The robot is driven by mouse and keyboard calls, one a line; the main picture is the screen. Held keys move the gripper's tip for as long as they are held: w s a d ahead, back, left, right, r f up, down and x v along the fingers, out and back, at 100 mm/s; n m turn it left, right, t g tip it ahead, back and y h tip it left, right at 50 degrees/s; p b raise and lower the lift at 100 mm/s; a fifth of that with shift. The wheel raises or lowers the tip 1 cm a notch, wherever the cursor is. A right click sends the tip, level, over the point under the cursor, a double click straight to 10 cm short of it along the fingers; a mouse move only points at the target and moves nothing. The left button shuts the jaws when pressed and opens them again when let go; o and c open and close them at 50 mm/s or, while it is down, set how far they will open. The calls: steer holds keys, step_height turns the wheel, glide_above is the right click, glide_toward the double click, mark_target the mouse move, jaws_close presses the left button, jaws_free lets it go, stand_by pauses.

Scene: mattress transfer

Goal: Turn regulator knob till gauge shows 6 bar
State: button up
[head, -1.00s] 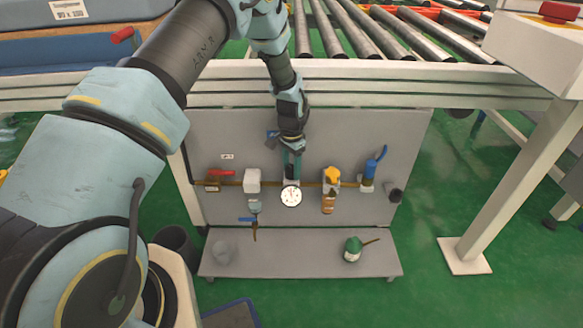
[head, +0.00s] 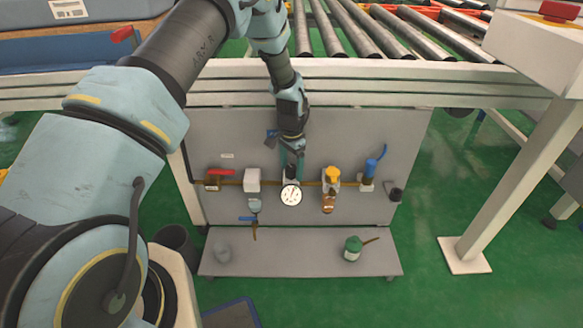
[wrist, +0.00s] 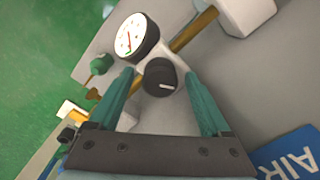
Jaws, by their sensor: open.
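The black regulator knob (wrist: 160,77) has a white mark pointing right in the wrist view. It shows small and dark between my fingers in the head view (head: 291,171). The round white gauge (head: 291,195) sits just below the knob in the head view; in the wrist view the gauge (wrist: 136,37) shows a red needle, but its numbers are too small to read. My gripper (wrist: 160,73) has its green fingers apart, one on each side of the knob, with visible gaps. It also shows above the gauge in the head view (head: 291,158).
A brass pipe (head: 232,183) runs across the grey panel (head: 230,130). A red-handled valve (head: 215,178), a yellow-topped unit (head: 331,178) and a blue-handled valve (head: 373,168) sit along it. A green-topped pot (head: 353,248) stands on the shelf below.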

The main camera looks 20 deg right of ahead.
mark_target(291, 167)
step_height(291, 167, up, 11)
steer(key=shift+p, duration=0.45)
steer(key=shift+a, duration=0.1)
steer(key=w+a+r+n, duration=0.1)
steer(key=a+r+n, duration=0.1)
steer(key=a+r, duration=0.3)
steer(key=w+a+r+n, duration=0.1)
steer(key=a+r+n, duration=0.1)
steer(key=a, duration=0.5)
steer(key=s+a+r+n+t, duration=0.1)
steer(key=s+a+r+n, duration=0.25)
steer(key=a, duration=0.45)
steer(key=s+a+r+n, duration=0.3)
steer(key=s+a, duration=0.2)
steer(key=a, duration=0.4)
steer(key=s+a+r+n+t, duration=0.1)
steer(key=s+a+r+n, duration=0.3)
steer(key=a, duration=0.4)
step_height(291, 167, up, 19)
steer(key=p, duration=2)
steer(key=shift+s+d+f, duration=0.15)
steer(key=shift+s+f, duration=0.05)
steer(key=shift+s, duration=0.05)
steer(key=shift+m, duration=0.25)
